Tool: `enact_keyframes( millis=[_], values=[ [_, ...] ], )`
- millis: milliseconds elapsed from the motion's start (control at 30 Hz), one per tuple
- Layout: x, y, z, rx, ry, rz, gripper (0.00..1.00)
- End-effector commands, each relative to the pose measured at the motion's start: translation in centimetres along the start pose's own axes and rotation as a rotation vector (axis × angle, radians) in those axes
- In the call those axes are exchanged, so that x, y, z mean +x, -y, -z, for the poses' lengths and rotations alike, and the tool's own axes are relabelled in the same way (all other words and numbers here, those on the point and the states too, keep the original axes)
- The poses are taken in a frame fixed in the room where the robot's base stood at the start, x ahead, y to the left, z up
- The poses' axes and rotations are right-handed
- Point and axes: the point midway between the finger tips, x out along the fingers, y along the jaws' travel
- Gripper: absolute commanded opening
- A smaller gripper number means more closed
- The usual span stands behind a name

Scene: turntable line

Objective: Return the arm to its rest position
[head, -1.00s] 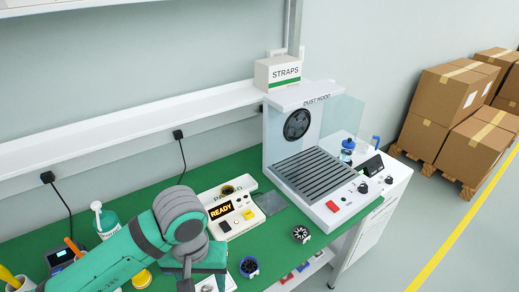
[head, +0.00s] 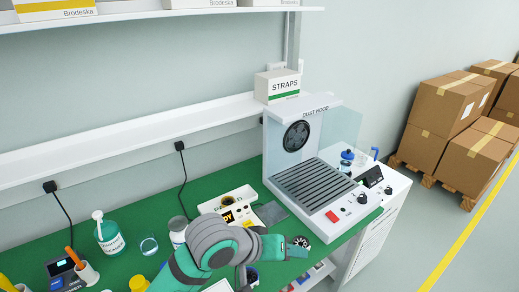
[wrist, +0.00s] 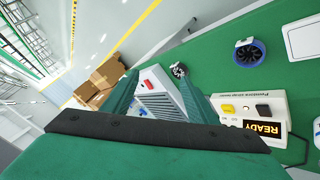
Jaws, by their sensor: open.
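My arm (head: 215,245) reaches across the front of the green bench in the head view. My gripper (wrist: 163,98) is open, with its two green fingers apart and nothing held between them in the wrist view. In the head view its end is beside a black-dialled watch-like piece (head: 302,242), partly covering it. That piece also shows in the wrist view (wrist: 179,70), beyond the fingertips. A blue-ringed piece (wrist: 249,53) lies on the bench; in the head view my arm mostly hides it.
The dust hood (head: 318,185) stands right of my arm. A tester reading READY (wrist: 262,127) is partly hidden by my arm in the head view. A bottle (head: 108,235), a beaker (head: 149,246) and a pen cup (head: 88,273) stand at left. Shelves run above.

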Motion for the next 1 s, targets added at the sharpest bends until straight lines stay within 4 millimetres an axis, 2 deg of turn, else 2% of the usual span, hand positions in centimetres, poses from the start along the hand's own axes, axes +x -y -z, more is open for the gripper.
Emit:
enact_keyframes(
  millis=[33, 200, 300, 500, 633, 767, 1000],
  values=[
    [0.7, -1.7, 0.8, 0.001, -0.047, -0.062, 0.53],
    [1.5, -5.8, 4.0, -0.005, -0.223, -0.229, 0.53],
    [1.7, -7.7, 5.5, -0.021, -0.325, -0.313, 0.53],
    [1.5, -9.9, 7.7, -0.079, -0.521, -0.441, 0.53],
    [1.5, -10.2, 8.5, -0.133, -0.642, -0.49, 0.53],
    [1.7, -9.6, 8.6, -0.194, -0.754, -0.511, 0.53],
    [2.8, -6.9, 6.8, -0.312, -0.929, -0.474, 0.53]
  ],
)
